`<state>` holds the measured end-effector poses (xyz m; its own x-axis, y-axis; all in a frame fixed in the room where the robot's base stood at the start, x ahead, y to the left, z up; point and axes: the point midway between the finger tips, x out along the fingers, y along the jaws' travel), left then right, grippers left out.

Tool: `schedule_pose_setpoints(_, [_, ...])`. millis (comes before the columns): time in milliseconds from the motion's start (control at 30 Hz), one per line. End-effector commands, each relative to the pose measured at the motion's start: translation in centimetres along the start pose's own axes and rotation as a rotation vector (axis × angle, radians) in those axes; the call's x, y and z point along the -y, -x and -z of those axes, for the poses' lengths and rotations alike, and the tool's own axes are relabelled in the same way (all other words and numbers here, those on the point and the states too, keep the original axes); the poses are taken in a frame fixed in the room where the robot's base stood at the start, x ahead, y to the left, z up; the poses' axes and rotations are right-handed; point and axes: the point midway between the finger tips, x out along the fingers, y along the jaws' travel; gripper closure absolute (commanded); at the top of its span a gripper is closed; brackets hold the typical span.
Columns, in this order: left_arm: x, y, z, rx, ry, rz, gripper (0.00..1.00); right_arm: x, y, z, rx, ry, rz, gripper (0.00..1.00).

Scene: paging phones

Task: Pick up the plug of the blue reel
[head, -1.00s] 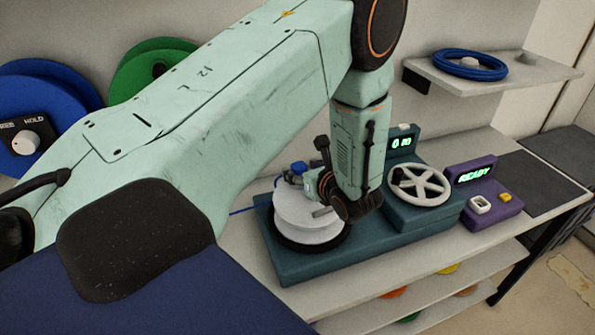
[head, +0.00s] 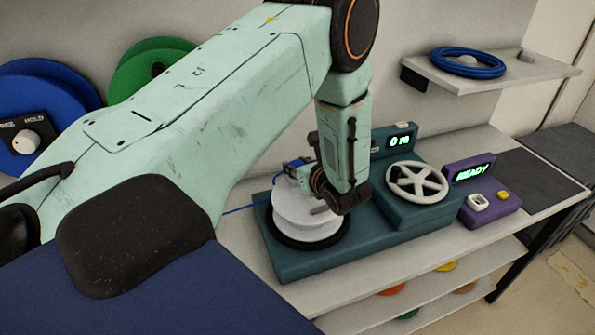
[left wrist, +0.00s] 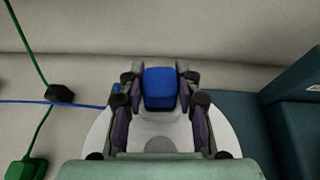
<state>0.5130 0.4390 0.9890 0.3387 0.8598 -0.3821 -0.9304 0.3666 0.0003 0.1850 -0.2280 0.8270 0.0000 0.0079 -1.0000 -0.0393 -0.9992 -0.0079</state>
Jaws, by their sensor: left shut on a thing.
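The blue plug (left wrist: 160,88) sits between the two fingers of my left gripper (left wrist: 160,100), which is shut on it, above a white drum (left wrist: 100,140). In the head view the left gripper (head: 308,177) hangs over the white drum (head: 303,215), and only a bit of the blue plug (head: 295,163) shows beside it. A blue cable (left wrist: 80,103) runs off to the left. The blue reel (head: 60,90) stands at the wall on the left, with a FREE/HOLD knob (head: 26,142) in front, partly covered by my arm. My right gripper is out of view.
The drum sits on a teal machine (head: 290,262) with a white handwheel (head: 417,183) and a "0 m" display. A purple box (head: 485,205) reads READY. A green reel (head: 150,55) stands behind my arm. A green plug (left wrist: 27,168) lies at lower left. A blue coil (head: 467,63) lies on the shelf.

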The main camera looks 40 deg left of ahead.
Motion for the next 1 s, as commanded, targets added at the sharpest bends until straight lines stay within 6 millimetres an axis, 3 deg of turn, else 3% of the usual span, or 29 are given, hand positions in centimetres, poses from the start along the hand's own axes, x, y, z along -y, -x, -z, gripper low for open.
schedule_pose_setpoints(200, [0.0,0.0,0.0,0.000,0.000,0.000,0.99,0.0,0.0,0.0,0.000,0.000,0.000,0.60])
schedule_pose_setpoints(533, [0.1,0.2,-0.6,0.002,0.003,0.000,0.99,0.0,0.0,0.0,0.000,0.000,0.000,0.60])
schedule_pose_setpoints(1000, [0.1,3.0,-7.2,0.002,0.004,0.001,0.99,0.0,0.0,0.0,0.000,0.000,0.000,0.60])
